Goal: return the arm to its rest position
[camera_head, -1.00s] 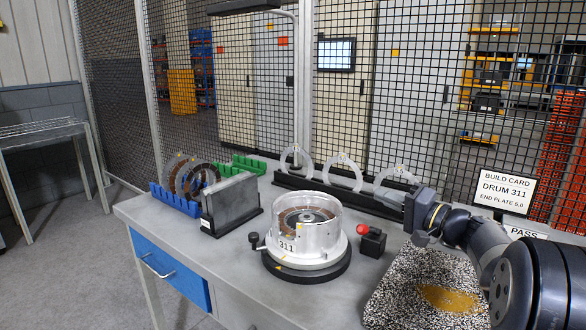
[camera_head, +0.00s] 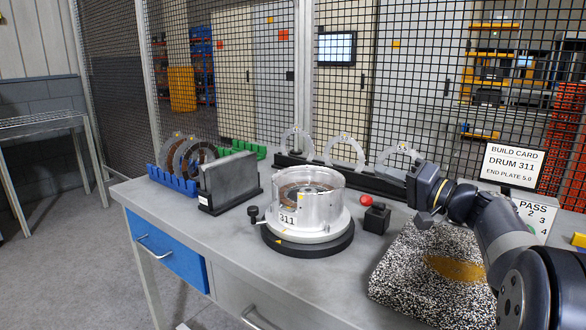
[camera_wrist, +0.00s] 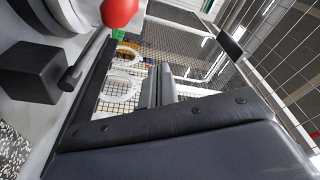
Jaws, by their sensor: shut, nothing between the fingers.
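My gripper (camera_head: 427,217) is at the right of the bench in the head view, on my arm that reaches in from the lower right. It is above the speckled pad and to the right of the drum. In the wrist view its two fingers (camera_wrist: 158,88) lie close together with nothing between them. The clear-walled drum (camera_head: 310,192) marked 311 stands upright on a round black base at the middle of the bench, with discs inside. My gripper is apart from it.
A black block with a red knob (camera_head: 377,217) stands between the drum and my gripper. A rack (camera_head: 290,162) of pale rings runs along the back by the mesh fence. The speckled pad (camera_head: 400,270) lies below my arm. Bare bench (camera_head: 240,245) shows at front left.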

